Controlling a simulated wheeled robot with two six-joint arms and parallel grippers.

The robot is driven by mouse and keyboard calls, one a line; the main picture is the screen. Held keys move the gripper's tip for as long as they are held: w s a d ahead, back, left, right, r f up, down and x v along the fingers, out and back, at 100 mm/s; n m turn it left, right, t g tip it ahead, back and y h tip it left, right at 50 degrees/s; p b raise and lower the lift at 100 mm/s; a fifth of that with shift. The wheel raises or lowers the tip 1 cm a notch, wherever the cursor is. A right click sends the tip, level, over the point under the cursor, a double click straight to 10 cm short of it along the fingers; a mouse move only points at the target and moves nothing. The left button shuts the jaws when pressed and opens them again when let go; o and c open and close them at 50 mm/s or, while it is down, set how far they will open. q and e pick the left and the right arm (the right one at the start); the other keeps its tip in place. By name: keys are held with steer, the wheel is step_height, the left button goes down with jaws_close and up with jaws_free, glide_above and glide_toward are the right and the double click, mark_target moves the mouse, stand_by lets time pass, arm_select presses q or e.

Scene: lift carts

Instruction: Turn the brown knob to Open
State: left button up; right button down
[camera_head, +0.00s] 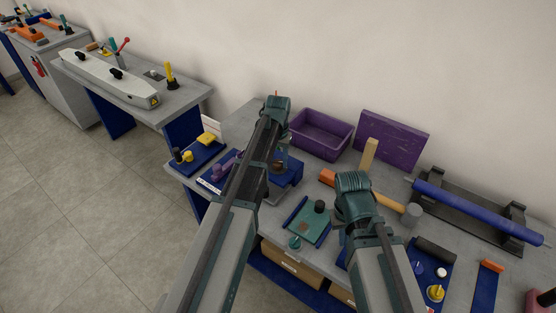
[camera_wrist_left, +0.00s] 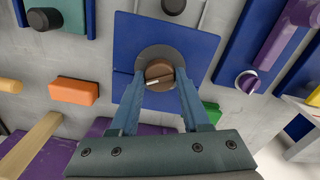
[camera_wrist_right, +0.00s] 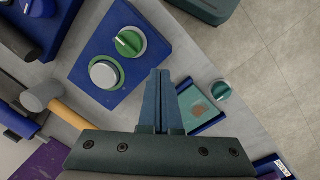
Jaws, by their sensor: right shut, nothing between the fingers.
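The brown knob (camera_wrist_left: 159,76) with a white pointer mark sits on a dark round base on a blue plate (camera_wrist_left: 202,45) in the left wrist view. My left gripper (camera_wrist_left: 160,78) has one finger on each side of the knob, and both appear to touch it. No Open marking is readable.
A purple bin (camera_head: 322,122) stands behind. A blue roller (camera_head: 470,206) lies at right. Purple and yellow fixtures stand left of my left arm.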

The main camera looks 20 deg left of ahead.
mark_target(278, 162)
arm_select(q)
steer(key=o, duration=0.5)
steer(key=shift+c, duration=0.2)
step_height(278, 162, up, 14)
steer(key=p, duration=1.3)
steer(key=shift+p, duration=0.4)
steer(key=shift+f, duration=0.15)
steer(key=s+d+f+m+b, duration=0.1)
steer(key=s+d+f+b, duration=0.3)
steer(key=s, duration=0.4)
steer(key=s+d+f+m+b, duration=0.1)
steer(key=s+d+f+b, duration=0.3)
steer(key=s, duration=0.4)
steer(key=s+d+f+m+y+b, duration=0.1)
steer(key=s+d+f+b, duration=0.3)
steer(key=s, duration=0.4)
steer(key=shift+s+d, duration=0.15)
steer(key=shift+d, duration=0.5)
